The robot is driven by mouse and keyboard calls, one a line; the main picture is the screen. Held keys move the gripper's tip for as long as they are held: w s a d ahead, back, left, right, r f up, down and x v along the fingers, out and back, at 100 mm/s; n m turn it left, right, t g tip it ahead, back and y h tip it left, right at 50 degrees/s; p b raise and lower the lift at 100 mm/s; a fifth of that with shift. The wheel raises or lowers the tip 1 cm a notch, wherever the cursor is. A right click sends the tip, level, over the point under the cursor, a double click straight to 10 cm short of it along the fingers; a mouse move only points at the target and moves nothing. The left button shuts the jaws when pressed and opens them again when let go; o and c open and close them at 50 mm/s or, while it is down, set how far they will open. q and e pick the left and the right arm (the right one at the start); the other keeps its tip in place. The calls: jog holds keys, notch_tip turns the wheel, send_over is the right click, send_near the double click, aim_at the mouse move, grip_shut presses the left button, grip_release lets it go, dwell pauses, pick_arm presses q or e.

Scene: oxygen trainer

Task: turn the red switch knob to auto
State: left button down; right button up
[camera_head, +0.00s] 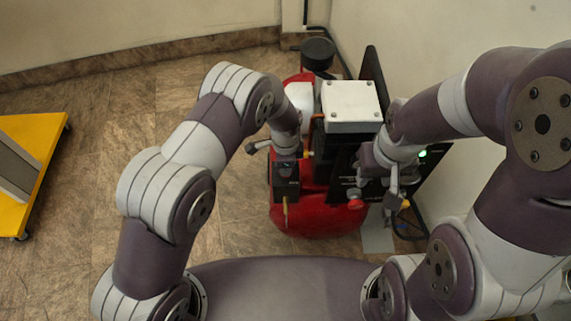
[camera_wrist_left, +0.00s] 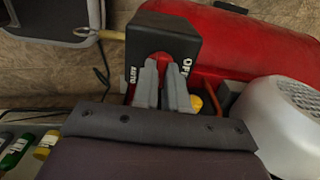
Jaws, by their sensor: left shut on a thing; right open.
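A black switch box (camera_wrist_left: 165,35) with the labels AUTO and OFF sits on the red tank (camera_wrist_left: 235,45) in the left wrist view. Its red knob (camera_wrist_left: 160,60) lies between AUTO on the left and OFF on the right. My left gripper (camera_wrist_left: 162,72) is shut on the red knob, its two fingers hiding most of it, so its exact pointing is hard to tell. In the head view the switch box (camera_head: 286,186) is below my left gripper (camera_head: 286,158). My right gripper (camera_head: 377,180) is open and empty, right of the tank (camera_head: 315,220).
A white-topped box (camera_head: 351,102) and a black panel (camera_head: 374,78) rise behind the switch box. A red round part (camera_head: 355,203) is near my right gripper. A yellow cart (camera_head: 42,130) stands far left. The tiled floor between is clear; walls close the back and right.

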dwell(0.4)
pick_arm(q)
jog(key=c, duration=1.2)
grip_release()
jog(key=shift+o, duration=0.2)
notch_tip(320, 180, up, 13)
jog(key=p, duration=0.1)
jog(key=shift+f, duration=0.15)
